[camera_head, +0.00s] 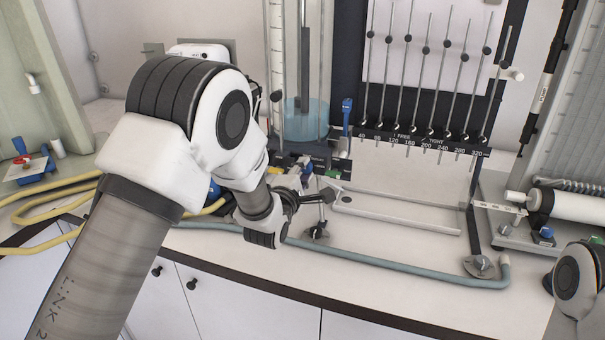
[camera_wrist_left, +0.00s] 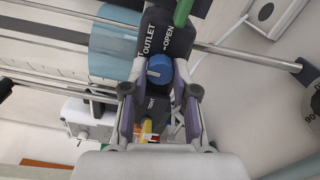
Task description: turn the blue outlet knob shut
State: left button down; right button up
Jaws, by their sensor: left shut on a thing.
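In the left wrist view the blue outlet knob (camera_wrist_left: 160,70) sits on a black block (camera_wrist_left: 165,38) lettered OUTLET and OPEN, with a pale mark on the knob's face. My left gripper (camera_wrist_left: 160,78) has one finger on each side of the knob and is shut on it. My right gripper is not in view; only part of my right arm shows at the lower right.
A green lever (camera_wrist_left: 183,12) stands just past the knob. A clear cylinder with blue liquid (camera_head: 302,120) rises behind my gripper. A grey-blue hose (camera_head: 400,268) runs along the counter front, and yellow hoses (camera_head: 45,205) lie at left. Steel rods pass close by.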

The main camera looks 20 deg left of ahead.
pick_arm(q)
jog(key=shift+r, duration=0.2)
dwell(0.3)
jog(key=c, duration=0.9)
grip_release()
jog(key=shift+w, duration=0.1)
jog(key=shift+w+d+f, duration=0.1)
jog(key=shift+d+f, duration=0.05)
jog(key=shift+d, duration=0.05)
jog(key=s, duration=1.2)
jog(key=shift+a, duration=0.25)
